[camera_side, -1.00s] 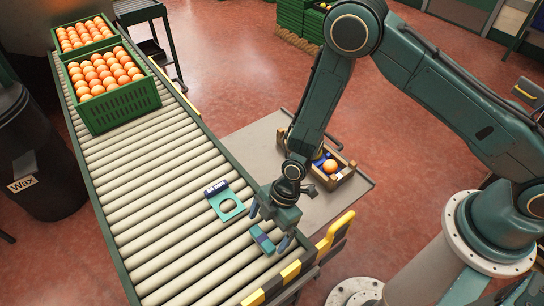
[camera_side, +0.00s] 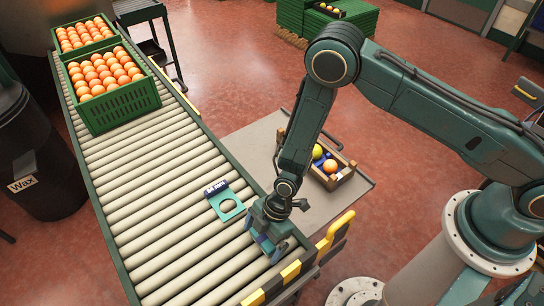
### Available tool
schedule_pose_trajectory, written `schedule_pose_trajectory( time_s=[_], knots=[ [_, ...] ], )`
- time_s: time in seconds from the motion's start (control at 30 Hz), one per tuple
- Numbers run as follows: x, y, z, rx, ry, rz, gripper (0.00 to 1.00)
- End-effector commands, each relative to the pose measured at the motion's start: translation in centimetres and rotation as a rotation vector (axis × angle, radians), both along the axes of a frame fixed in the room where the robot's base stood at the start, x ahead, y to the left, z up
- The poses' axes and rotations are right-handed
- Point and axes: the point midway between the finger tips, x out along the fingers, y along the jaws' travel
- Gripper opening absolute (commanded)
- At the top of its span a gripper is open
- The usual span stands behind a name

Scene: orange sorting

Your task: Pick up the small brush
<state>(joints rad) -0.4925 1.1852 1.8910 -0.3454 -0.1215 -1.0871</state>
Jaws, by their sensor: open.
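The small brush (camera_side: 264,243), a blue and teal block as far as it shows, lies on the rollers near the front right edge of the conveyor. My gripper (camera_side: 268,241) is open and points down over it, with the fingers around or beside the brush; I cannot tell if they touch it. The gripper body and fingers hide much of the brush.
A teal plate with a round hole and a "64 mm" label (camera_side: 225,202) lies on the rollers just left of my gripper. Green crates of oranges (camera_side: 123,107) stand at the conveyor's far end. A wooden box (camera_side: 344,180) with balls sits on the grey table (camera_side: 240,143).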

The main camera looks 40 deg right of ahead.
Motion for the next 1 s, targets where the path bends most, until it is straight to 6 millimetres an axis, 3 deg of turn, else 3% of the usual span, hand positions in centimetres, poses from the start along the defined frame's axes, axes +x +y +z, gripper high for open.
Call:
schedule_pose_trajectory(
  time_s=[0.1,0.33,0.77,1.0],
  knots=[
    [0.0,0.0,0.0,0.000,0.000,0.000,1.00],
    [0.0,0.0,0.0,0.000,0.000,0.000,0.57],
    [0.0,0.0,0.4,0.000,0.000,0.000,0.57],
    [0.1,0.0,2.0,0.001,-0.002,0.000,0.57]
  ],
)
